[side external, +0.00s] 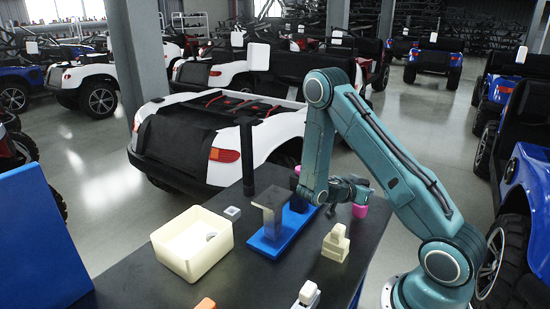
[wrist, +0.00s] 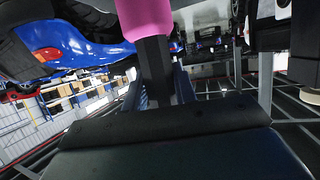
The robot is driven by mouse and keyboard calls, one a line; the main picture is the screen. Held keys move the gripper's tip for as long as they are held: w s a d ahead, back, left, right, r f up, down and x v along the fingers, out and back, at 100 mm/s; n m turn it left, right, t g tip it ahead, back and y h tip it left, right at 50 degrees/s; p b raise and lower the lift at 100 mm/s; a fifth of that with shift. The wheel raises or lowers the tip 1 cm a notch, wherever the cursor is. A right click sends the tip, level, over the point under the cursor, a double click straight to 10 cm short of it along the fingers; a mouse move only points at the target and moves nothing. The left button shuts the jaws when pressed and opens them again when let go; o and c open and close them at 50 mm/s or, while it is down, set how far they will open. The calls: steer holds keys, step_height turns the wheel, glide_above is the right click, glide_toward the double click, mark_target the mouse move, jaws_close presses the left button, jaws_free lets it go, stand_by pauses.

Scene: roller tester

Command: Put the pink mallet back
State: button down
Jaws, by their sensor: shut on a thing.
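The pink mallet (side external: 360,210) shows in the side view as a pink piece at the end of my gripper (side external: 352,190), above the right part of the dark table. In the wrist view its pink end (wrist: 147,16) is at the top, with a black shaft running down from it between the fingers of my gripper (wrist: 158,85). My gripper is shut on the mallet. A blue base (side external: 282,236) with a grey upright stand (side external: 268,212) is on the table, left of the gripper. A dark blue block stands at its far end, partly behind my arm.
A cream open bin (side external: 170,262) stands on the table (side external: 130,285) at the left. A small grey part (side external: 232,212) lies behind it. A cream stepped block (side external: 336,243) stands at the right. White and orange pieces (side external: 308,292) are at the front edge. A black post (side external: 248,160) rises at the back.

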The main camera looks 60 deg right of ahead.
steer(key=shift+f, duration=0.7)
steer(key=c, duration=1.1)
jaws_free()
steer(key=shift+f, duration=0.15)
steer(key=shift+a, duration=0.1)
steer(key=v, duration=1.2)
